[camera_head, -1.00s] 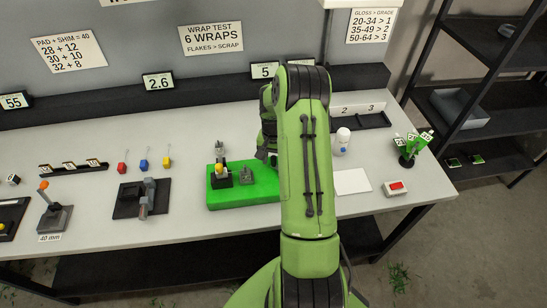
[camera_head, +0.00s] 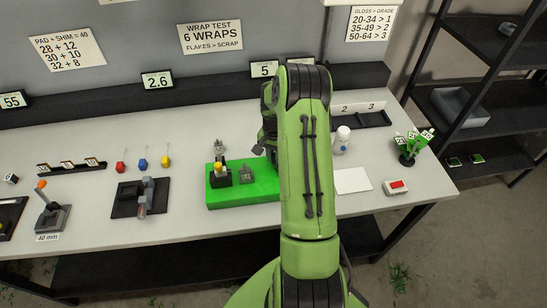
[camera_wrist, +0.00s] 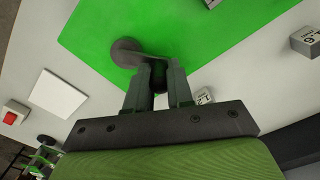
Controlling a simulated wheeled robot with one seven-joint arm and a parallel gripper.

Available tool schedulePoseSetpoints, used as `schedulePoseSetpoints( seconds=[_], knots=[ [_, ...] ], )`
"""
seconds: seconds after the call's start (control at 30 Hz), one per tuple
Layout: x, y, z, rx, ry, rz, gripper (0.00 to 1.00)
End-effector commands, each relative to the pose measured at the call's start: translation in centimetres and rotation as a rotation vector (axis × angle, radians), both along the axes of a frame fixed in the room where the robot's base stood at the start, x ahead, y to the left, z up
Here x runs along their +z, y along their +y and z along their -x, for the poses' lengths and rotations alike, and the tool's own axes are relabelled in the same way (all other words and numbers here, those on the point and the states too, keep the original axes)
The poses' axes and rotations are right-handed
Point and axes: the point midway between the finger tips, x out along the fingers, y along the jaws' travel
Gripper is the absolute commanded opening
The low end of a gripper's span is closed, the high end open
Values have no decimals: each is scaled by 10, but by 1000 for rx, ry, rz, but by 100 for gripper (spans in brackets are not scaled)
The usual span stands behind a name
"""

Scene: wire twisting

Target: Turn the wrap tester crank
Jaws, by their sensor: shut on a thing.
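The wrap tester's green base (camera_head: 240,195) lies on the bench, partly hidden by my arm in the head view. A yellow-topped black post (camera_head: 220,174) and a small grey block (camera_head: 247,174) stand on it. In the wrist view, the crank (camera_wrist: 124,50) shows as a dark round hub with a short arm over the green base (camera_wrist: 90,30). My gripper (camera_wrist: 159,76) is shut on the dark crank handle at the end of that arm. In the head view my arm hides the crank, and only part of my gripper shows at the arm's left edge.
A sign (camera_head: 210,37) reads "WRAP TEST 6 WRAPS, FLAKES > SCRAP". A display (camera_head: 264,69) shows 5. A white bottle (camera_head: 341,140), a white sheet (camera_head: 352,181) and a red-button box (camera_head: 396,187) stand right of my arm. Coloured small tools and a black fixture (camera_head: 127,199) lie left.

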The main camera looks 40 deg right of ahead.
Motion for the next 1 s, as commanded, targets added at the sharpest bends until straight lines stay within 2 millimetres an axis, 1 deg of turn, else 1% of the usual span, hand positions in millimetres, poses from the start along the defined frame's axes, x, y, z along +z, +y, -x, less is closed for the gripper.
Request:
schedulePoseSetpoints(
  seconds=[0.3,0.6,0.8,1.0],
  knots=[
    [-1,-13,0,-267,-4,3,0],
    [0,-22,3,-486,-5,3,0],
    [0,-25,5,-580,-5,4,0],
    [1,-27,6,-626,-5,4,0]
  ],
)
